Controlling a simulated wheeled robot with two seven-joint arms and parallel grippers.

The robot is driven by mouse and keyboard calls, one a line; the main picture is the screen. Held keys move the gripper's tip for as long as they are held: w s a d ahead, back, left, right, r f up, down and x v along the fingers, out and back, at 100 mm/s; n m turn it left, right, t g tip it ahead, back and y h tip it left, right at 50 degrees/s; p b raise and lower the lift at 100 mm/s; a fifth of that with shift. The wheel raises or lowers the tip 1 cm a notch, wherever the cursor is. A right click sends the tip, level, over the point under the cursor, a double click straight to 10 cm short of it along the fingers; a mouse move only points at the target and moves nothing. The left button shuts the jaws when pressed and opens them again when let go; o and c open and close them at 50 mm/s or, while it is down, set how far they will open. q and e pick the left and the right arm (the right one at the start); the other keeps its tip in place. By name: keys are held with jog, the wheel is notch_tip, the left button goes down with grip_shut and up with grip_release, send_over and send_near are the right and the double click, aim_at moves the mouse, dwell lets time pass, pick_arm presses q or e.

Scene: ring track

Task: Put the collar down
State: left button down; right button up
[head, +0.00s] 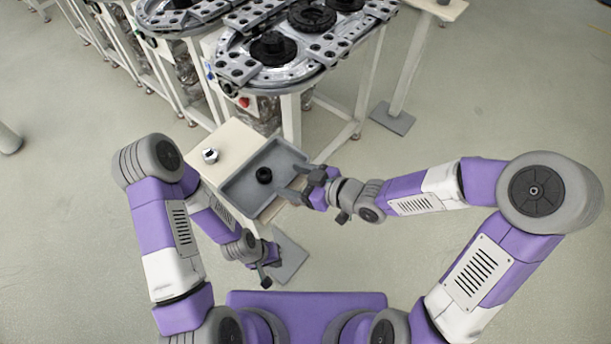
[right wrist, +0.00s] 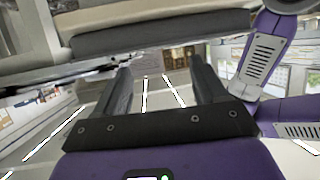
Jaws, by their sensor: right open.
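A small black round piece, which looks like the collar (head: 264,175), lies in the grey tray (head: 236,186) in the head view. My right gripper (head: 290,182) is over the tray's right edge, to the right of the black piece and apart from it. In the right wrist view my right gripper (right wrist: 160,70) has its two fingers spread with nothing between them. My left gripper (head: 265,280) hangs low in front of the small table, and its fingers are too small to read. The black piece does not show in the right wrist view.
The tray sits on a small cream table (head: 230,143). A small white and dark part (head: 210,155) stands on the table left of the tray. Behind is the ring track (head: 290,75) on legs, carrying several black round parts. Open floor lies to the right.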

jog(key=s+d+f+m+g+h, duration=0.1)
jog(key=d+f+m+h, duration=0.1)
jog(key=d+f+m, duration=0.45)
jog(key=s+d+f+m+g+h, duration=0.1)
jog(key=s+d+f+m+h, duration=0.15)
jog(key=f, duration=0.75)
jog(key=s+d+f+m+g+h, duration=0.3)
jog(key=s+f+m, duration=0.3)
jog(key=f, duration=0.5)
jog(key=s+g, duration=0.1)
jog(key=s, duration=0.1)
jog(key=shift+s+d+f, duration=0.2)
jog(key=shift+s+d, duration=0.2)
jog(key=shift+r+p, duration=0.65)
jog(key=shift+r, duration=0.05)
